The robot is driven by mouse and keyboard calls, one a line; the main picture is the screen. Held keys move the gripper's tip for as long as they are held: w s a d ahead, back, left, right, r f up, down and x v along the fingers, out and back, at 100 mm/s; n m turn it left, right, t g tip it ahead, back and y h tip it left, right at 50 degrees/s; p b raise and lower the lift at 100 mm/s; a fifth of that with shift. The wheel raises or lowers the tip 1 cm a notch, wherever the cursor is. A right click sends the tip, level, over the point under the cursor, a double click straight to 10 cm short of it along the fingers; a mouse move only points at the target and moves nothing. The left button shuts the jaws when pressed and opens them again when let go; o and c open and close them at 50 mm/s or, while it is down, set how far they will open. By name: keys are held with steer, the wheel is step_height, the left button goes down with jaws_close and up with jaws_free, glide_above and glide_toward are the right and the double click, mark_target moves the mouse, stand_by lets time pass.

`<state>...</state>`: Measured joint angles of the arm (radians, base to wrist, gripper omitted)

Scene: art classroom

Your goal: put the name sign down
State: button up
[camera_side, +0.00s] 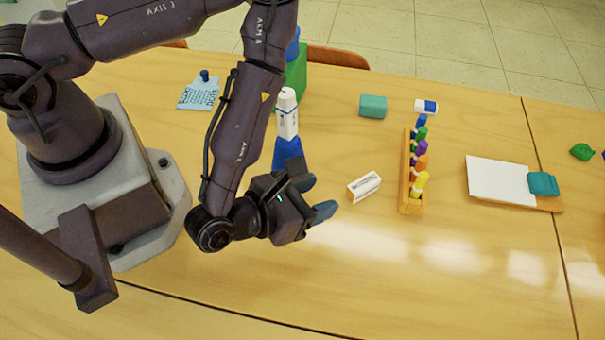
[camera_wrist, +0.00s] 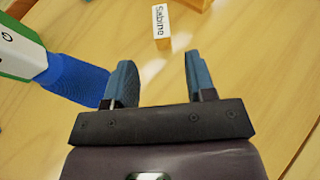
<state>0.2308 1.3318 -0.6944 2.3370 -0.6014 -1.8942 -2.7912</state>
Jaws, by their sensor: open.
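The name sign (camera_side: 364,187) is a small white block with dark lettering. It sits on the table to the right of my gripper (camera_side: 316,198) in the side view. In the wrist view the name sign (camera_wrist: 161,26) shows at the top, reading "Sabine", beyond my fingertips and apart from them. My gripper (camera_wrist: 159,65) is open, with its two blue-grey fingers spread and nothing between them. It is low over the table.
A teal block (camera_side: 373,106) lies farther back. The front table area is clear.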

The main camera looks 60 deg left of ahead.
steer(key=w+r+m+g+h, duration=0.1)
steer(key=w+r+m+h, duration=0.2)
steer(key=w+r+m, duration=0.55)
steer(key=a+r+m+g, duration=0.3)
steer(key=a+r+m, duration=0.2)
steer(key=r+m, duration=0.6)
steer(key=s+a+r+m+g+y, duration=0.1)
steer(key=s+a+r+m+g, duration=0.1)
steer(key=s+a+r+m, duration=0.3)
steer(key=s+a+r+m+g+y, duration=0.2)
steer(key=s+a+r+m, duration=0.3)
steer(key=s+a+m, duration=0.5)
steer(key=shift+s+m, duration=0.55)
steer(key=shift+m, duration=0.2)
